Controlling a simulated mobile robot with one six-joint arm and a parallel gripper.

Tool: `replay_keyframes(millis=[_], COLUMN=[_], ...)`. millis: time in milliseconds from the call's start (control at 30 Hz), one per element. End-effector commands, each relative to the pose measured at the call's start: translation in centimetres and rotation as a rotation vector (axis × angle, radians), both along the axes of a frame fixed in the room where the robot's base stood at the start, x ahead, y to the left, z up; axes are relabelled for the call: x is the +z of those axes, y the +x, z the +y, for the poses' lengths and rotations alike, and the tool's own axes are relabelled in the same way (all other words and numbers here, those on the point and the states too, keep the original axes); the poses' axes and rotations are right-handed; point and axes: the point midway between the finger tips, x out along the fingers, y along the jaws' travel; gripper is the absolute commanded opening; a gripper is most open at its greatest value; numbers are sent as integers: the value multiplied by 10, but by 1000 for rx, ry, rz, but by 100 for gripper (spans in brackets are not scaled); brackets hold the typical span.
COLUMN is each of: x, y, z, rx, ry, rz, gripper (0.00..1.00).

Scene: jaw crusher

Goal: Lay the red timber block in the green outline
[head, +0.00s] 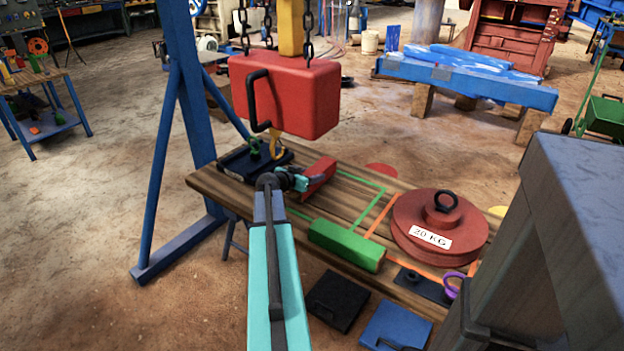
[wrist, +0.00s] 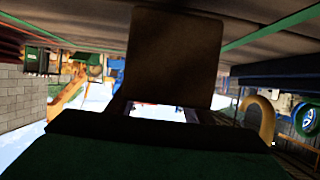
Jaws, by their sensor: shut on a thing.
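The red timber block (head: 319,175) is in my gripper (head: 303,183), over the left part of the wooden bench in the head view. My gripper is shut on its near left end, and the block sits slanted. A dark block-like shape (wrist: 174,55), likely the same block in shade, fills the middle of the wrist view. The green outline (head: 362,180) is painted on the bench; its far and right lines show to the right of the block. The block and my arm hide part of it. I cannot tell whether the block touches the bench.
A green block (head: 345,246) lies at the outline's near side. A red 20 KG weight (head: 440,226) stands right, by orange lines (head: 380,216). A red hanging block (head: 286,94) with a hook (head: 277,147) hangs close above my gripper. A dark tray (head: 240,168) lies left.

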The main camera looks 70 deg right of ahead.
Motion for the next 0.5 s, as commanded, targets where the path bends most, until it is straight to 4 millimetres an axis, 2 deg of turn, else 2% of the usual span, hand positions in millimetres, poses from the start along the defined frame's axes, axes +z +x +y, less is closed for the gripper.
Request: replay_keyframes(millis=[167,433,467,500], x=[-16,-17,-18,-18], y=[0,0,0,0], z=[0,0,0,0], rx=[0,0,-1,-1], ry=[-2,-2,0,0], rz=[1,1,0,0], gripper=[10,10,52,58])
